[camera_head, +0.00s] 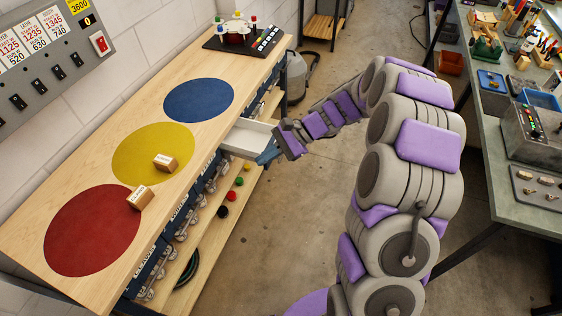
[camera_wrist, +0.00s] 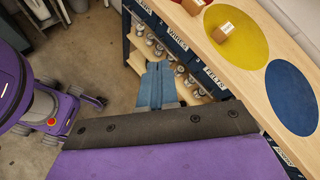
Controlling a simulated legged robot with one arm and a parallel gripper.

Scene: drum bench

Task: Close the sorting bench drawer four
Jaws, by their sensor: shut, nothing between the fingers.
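The sorting bench (camera_head: 95,178) has a pale wood top and a row of dark blue labelled drawers under its front edge. One drawer (camera_head: 248,137), white inside, stands pulled out near the blue circle; I cannot read its number. The other visible drawers look shut. My gripper (camera_head: 266,157) has blue fingers and is at the open drawer's front end, covering part of it; I cannot tell whether they touch. In the wrist view my gripper (camera_wrist: 153,88) is shut and empty, its fingers pointing along the row of drawer fronts (camera_wrist: 175,42). The open drawer is not clearly visible there.
A small box (camera_head: 166,162) lies on the yellow circle, another (camera_head: 140,197) at the red circle's edge. A lower shelf (camera_head: 215,221) holds several small round items. A second bench (camera_head: 520,190) stands right of my arm. The floor between is clear.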

